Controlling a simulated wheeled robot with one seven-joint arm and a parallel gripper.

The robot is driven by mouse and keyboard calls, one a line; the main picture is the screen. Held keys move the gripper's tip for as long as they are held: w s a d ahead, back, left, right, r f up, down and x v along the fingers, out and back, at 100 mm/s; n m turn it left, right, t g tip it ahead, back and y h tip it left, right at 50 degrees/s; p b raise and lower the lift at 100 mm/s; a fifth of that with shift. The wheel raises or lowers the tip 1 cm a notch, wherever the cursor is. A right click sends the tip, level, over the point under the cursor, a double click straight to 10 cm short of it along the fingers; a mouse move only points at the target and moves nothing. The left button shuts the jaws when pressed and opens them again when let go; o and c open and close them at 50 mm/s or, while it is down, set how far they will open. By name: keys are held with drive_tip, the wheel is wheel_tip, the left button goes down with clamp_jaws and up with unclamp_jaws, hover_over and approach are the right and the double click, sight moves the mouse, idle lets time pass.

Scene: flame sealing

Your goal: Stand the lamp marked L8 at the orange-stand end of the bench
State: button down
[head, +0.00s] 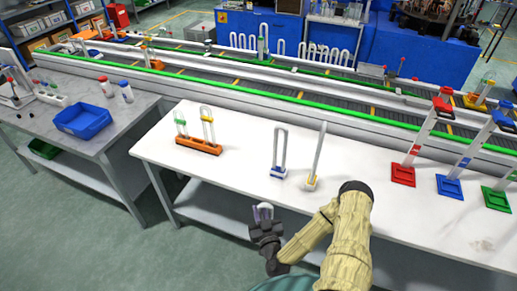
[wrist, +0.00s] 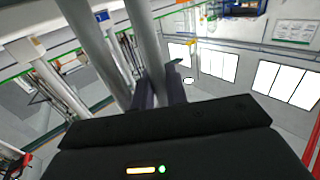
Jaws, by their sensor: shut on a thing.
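My gripper (head: 266,222) is shut on a U-shaped lamp, whose white end (head: 264,207) with a purplish part shows just off the bench's front edge. In the wrist view two pale tubes (wrist: 147,40) rise from the fingers. The bench (head: 240,171) is white. The orange stand (head: 199,147) is at its left end, holding lamps with green and yellow parts. A blue-based lamp (head: 280,150) and a yellow-based lamp (head: 317,158) stand on the bench's middle. No L8 mark is readable.
Red (head: 403,174), blue (head: 449,187) and green (head: 496,199) stands are on the bench's right part. A conveyor (head: 240,98) runs behind. A side table with a blue bin (head: 82,121) is at left. The bench is clear between the orange stand and the blue-based lamp.

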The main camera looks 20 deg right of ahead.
drive_tip(key=shift+w+d, duration=0.2)
drive_tip(key=shift+s+d+r, duration=0.1)
